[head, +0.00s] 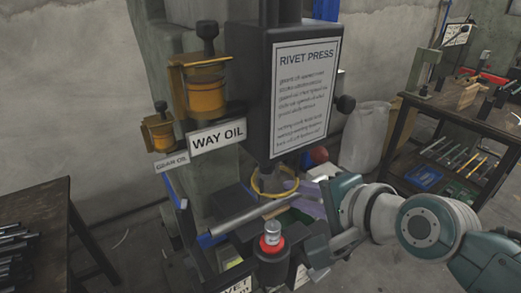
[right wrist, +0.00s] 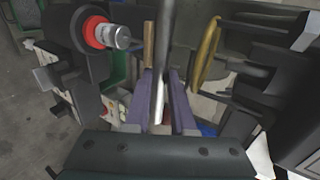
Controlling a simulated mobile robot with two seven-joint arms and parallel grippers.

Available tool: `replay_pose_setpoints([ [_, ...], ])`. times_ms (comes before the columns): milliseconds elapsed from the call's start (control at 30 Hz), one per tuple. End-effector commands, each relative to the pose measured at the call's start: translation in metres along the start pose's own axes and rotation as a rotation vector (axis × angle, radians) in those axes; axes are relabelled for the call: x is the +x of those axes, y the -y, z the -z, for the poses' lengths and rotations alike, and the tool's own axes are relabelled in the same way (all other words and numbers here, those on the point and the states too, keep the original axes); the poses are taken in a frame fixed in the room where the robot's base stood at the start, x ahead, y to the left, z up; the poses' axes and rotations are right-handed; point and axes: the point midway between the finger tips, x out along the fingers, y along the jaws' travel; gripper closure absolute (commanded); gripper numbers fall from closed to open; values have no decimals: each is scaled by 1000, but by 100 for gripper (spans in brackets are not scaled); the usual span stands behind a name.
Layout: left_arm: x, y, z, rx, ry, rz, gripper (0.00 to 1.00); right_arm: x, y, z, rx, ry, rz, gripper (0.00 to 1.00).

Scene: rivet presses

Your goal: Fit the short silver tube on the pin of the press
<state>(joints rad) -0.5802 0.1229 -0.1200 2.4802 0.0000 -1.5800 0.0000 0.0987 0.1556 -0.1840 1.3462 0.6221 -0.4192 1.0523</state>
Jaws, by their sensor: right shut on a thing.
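My right gripper (head: 308,202) comes in from the right below the press head. Its purple fingers are shut on a silver tube (head: 245,217), which sticks out to the left in the head view, tilted. The right wrist view shows the tube (right wrist: 163,50) between the fingers (right wrist: 161,80); it looks long and slim. The rivet press (head: 290,90) has a dark head with a sign. In front of it, a short silver cylinder (head: 272,230) stands upright on a red ring (head: 270,245) on a dark block. I cannot tell whether this cylinder is a pin or a tube.
A yellow ring (head: 275,183) hangs under the press head, close to the gripper. Oil cups with signs (head: 217,135) stick out at the left. A bench with tools (head: 460,150) is at the right; a dark table (head: 40,215) with rods is at the left.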

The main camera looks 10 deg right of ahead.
Motion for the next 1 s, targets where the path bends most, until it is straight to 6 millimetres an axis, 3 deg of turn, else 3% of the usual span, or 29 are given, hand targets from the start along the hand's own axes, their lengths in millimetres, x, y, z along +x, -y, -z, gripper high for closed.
replay_pose_setpoints([
  [1000, 14, 0, -4, 0, 0, 0, 0, 9, -14, 0, 1, 0, 2, 100],
])
